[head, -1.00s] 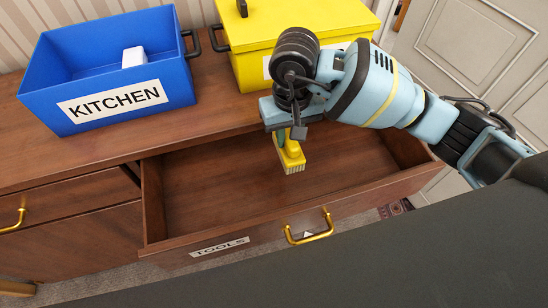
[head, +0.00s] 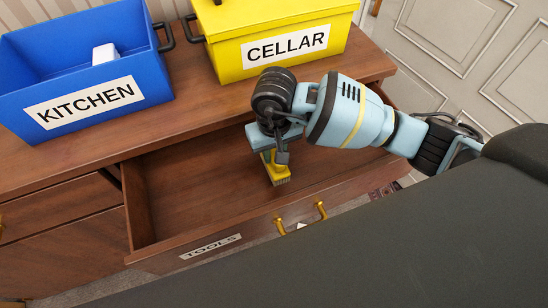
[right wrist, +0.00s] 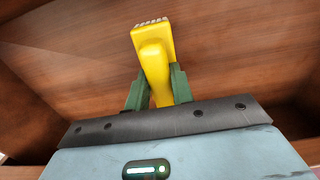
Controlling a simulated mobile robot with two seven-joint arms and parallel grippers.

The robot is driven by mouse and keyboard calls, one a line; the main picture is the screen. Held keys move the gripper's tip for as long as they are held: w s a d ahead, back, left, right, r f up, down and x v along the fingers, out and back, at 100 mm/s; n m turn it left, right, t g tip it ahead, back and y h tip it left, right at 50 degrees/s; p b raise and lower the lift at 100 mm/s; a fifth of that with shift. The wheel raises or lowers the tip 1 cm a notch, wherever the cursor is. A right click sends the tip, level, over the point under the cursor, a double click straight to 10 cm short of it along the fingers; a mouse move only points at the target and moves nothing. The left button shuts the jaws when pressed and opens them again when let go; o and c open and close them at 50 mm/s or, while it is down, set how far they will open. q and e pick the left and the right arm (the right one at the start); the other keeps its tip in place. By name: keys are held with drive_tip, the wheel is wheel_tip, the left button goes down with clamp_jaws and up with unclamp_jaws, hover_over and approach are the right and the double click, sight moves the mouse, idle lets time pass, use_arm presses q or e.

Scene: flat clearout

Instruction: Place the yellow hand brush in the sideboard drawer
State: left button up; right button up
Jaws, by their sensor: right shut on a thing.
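The yellow hand brush (head: 277,173) is held by my right gripper (head: 268,156), over the inside of the open sideboard drawer (head: 190,190). In the right wrist view the brush (right wrist: 154,55) sticks out from between the green fingers of the gripper (right wrist: 158,90), which are shut on its handle. The bristles show at its far end. I cannot tell whether the brush touches the drawer floor. The drawer is labelled TOOLS and looks empty apart from the brush. My left gripper is not in view.
A blue box (head: 150,92) labelled KITCHEN, with a white item (head: 105,53) inside, stands on the sideboard top (head: 190,119). A yellow box (head: 228,62) labelled CELLAR stands to its right. The left part of the drawer is free.

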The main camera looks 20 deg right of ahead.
drive_tip(key=shift+f, duration=1.85)
drive_tip(key=shift+f, duration=0.2)
drive_tip(key=o, duration=1)
drive_tip(key=shift+c, duration=0.2)
wheel_tip(320, 180, up, 12)
drive_tip(key=shift+r, duration=0.2)
